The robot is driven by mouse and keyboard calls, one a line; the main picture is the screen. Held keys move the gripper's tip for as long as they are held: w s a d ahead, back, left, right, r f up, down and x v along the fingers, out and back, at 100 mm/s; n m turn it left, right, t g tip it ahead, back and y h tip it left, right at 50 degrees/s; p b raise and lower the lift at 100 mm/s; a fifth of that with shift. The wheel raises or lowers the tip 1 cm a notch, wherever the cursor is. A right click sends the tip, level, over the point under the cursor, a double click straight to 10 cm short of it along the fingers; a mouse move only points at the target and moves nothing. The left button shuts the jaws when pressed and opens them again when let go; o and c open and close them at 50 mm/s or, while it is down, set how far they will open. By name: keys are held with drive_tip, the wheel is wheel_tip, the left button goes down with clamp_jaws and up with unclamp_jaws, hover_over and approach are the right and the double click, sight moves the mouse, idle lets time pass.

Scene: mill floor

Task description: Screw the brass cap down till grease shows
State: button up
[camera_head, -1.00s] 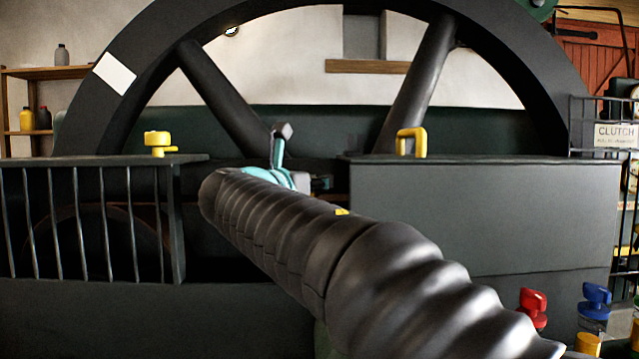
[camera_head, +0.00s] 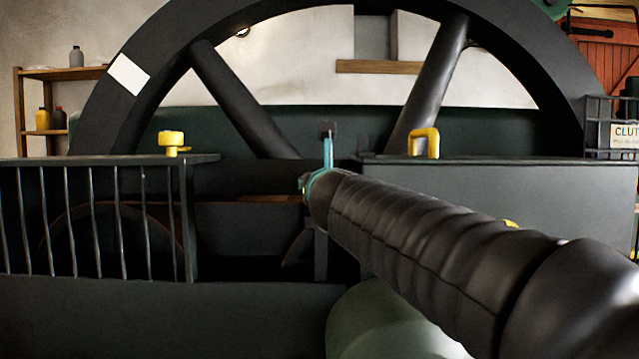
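I cannot make out a cap that is clearly brass, and no grease shows. A yellow knob (camera_head: 171,139) stands upright on the left guard's top, and I cannot tell if it is the cap. My arm reaches from the lower right to the middle of the view. At its far end are a teal ring and a thin upright teal piece with a dark tip, which seem to be part of my gripper (camera_head: 328,150). The arm hides most of the gripper, so its fingers and anything in them cannot be seen. The gripper end appears right of the yellow knob, apart from it.
A large dark flywheel (camera_head: 228,100) with a white patch stands behind. A barred guard (camera_head: 100,282) is at left, a grey-green housing (camera_head: 560,200) with a yellow handle (camera_head: 424,143) at right. A clutch sign (camera_head: 624,136) hangs at far right. A bottle shelf (camera_head: 65,73) is at far left.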

drive_tip(key=shift+a+f+y, duration=0.1)
drive_tip(key=shift+y, duration=0.3)
drive_tip(key=o, duration=0.9)
drive_tip(key=shift+s, duration=0.1)
drive_tip(key=s, duration=0.4)
drive_tip(key=s+d, duration=0.1)
drive_tip(key=s, duration=0.7)
drive_tip(key=shift+d, duration=0.35)
